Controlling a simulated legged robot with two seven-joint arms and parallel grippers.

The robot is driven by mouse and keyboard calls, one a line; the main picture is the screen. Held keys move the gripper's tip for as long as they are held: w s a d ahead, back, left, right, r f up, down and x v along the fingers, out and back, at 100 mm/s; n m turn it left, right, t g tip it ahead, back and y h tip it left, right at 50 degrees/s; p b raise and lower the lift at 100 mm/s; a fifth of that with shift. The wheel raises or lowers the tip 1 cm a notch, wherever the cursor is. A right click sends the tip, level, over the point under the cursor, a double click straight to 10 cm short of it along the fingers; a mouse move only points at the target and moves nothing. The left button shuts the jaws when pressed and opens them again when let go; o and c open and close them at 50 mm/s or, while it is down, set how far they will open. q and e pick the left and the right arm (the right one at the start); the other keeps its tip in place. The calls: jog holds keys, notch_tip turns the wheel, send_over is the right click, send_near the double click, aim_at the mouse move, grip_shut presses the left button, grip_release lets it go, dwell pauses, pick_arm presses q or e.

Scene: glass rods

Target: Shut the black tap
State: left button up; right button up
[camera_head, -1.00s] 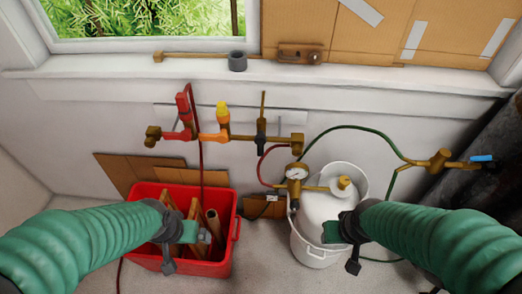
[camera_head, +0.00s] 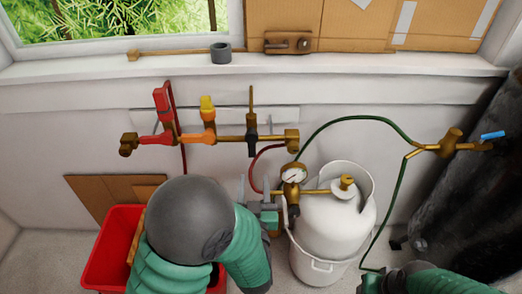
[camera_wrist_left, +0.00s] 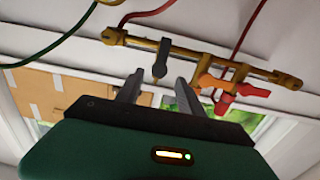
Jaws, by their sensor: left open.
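The black tap (camera_head: 251,136) sits on the brass manifold (camera_head: 230,138) on the white wall, right of the orange and red taps, with a thin brass stem above it. It also shows in the left wrist view (camera_wrist_left: 161,60), ahead of the fingers and apart from them. My left gripper (camera_head: 253,190) is open and empty, below the black tap and left of the pressure gauge. Its fingers (camera_wrist_left: 157,88) stand apart in the left wrist view. My right gripper (camera_head: 372,284) is at the bottom edge; its jaws are not clear.
A gauge (camera_head: 294,173) and white gas cylinder (camera_head: 335,215) in a white bucket (camera_head: 317,272) stand right of my left gripper. A red crate (camera_head: 110,250) is at lower left. A green hose (camera_head: 345,119) runs to a brass valve with a blue lever (camera_head: 492,135).

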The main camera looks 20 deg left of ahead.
aim_at(252, 146)
pick_arm(q)
jog(key=x, duration=1.4)
jog(key=shift+a+f+b, duration=0.15)
jog(key=shift+a+b, duration=0.2)
jog(key=shift+w, duration=0.65)
jog(key=shift+c, duration=0.5)
jog(key=shift+a, duration=0.1)
grip_shut()
